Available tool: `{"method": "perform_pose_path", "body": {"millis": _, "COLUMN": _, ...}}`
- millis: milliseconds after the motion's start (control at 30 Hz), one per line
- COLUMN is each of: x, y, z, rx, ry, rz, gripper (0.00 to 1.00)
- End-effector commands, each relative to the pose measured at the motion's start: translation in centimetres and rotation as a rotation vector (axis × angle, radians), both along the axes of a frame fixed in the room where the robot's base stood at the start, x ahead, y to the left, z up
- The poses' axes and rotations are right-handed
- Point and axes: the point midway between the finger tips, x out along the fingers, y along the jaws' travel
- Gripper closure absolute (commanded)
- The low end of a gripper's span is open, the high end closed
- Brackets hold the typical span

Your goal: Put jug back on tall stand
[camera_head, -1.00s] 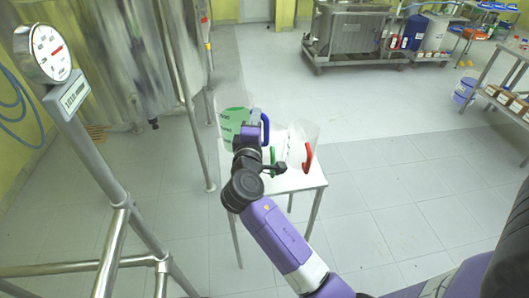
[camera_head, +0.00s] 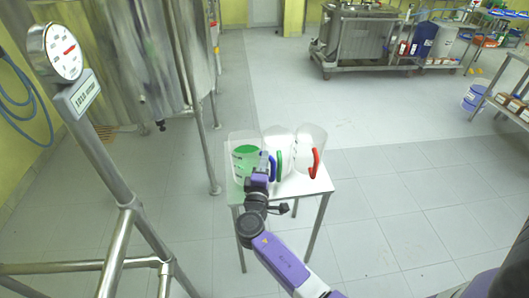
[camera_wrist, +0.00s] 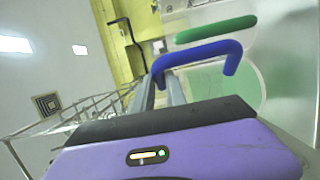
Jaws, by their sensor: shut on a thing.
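A clear jug with green contents (camera_head: 245,160) and a blue handle is at the left end of the tall white stand (camera_head: 306,187). Its base appears at stand-top level, but I cannot tell whether it touches. My gripper (camera_head: 263,163) is shut on the blue handle, which also shows between the fingers in the wrist view (camera_wrist: 205,50). Just to the right, a clear jug with a green handle (camera_head: 279,164) stands on the stand. A clear jug with a red handle (camera_head: 310,145) is at its right end. My gripper partly hides the front of the held jug.
A steel tank (camera_head: 150,60) and a metal railing (camera_head: 125,235) with a gauge (camera_head: 64,52) are on the left. A shelf with boxes (camera_head: 510,105) stands at the right. The tiled floor right of the stand is clear.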

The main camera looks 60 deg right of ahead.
Motion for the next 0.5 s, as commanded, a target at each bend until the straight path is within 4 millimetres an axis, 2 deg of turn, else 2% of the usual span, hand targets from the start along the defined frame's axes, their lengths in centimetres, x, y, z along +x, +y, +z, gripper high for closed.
{"method": "perform_pose_path", "body": {"millis": 133, "x": 0.1, "y": -0.1, "z": -0.2, "rx": -0.006, "ry": -0.007, "rz": 0.000, "gripper": 1.00}}
{"method": "perform_pose_path", "body": {"millis": 400, "x": 0.2, "y": -0.1, "z": -3.2, "rx": -0.005, "ry": -0.006, "rz": -0.001, "gripper": 1.00}}
{"method": "perform_pose_path", "body": {"millis": 500, "x": 0.1, "y": -0.1, "z": -3.7, "rx": -0.006, "ry": -0.007, "rz": 0.000, "gripper": 1.00}}
